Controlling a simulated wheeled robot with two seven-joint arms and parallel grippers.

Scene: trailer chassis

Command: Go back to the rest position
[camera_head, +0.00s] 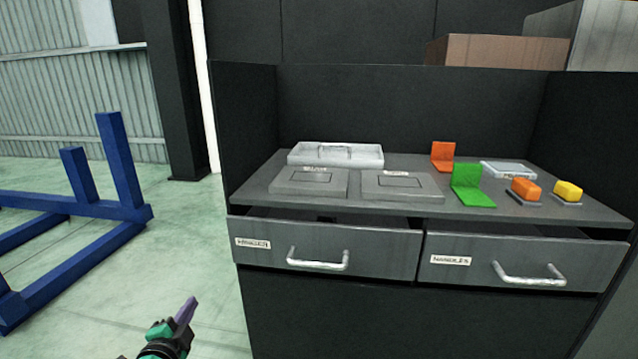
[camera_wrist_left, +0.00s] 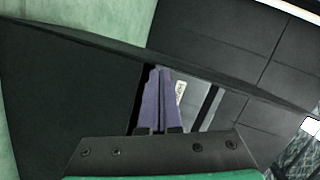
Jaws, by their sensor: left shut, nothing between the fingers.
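My left gripper (camera_head: 187,311) shows at the bottom of the head view, left of the dark workbench (camera_head: 340,320). Its purple fingers point up and away, and it is apart from the bench. In the left wrist view its purple fingers (camera_wrist_left: 161,100) are together with nothing between them. Behind them are dark bench panels and part of a labelled drawer front. My right gripper is in neither view.
The bench top holds a grey tray (camera_head: 335,154), two grey plates, green (camera_head: 470,190) and orange angle pieces, and orange and yellow blocks. The hinges drawer (camera_head: 325,247) and handles drawer (camera_head: 520,262) look slightly open. A blue frame (camera_head: 115,170) stands left; green floor lies between.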

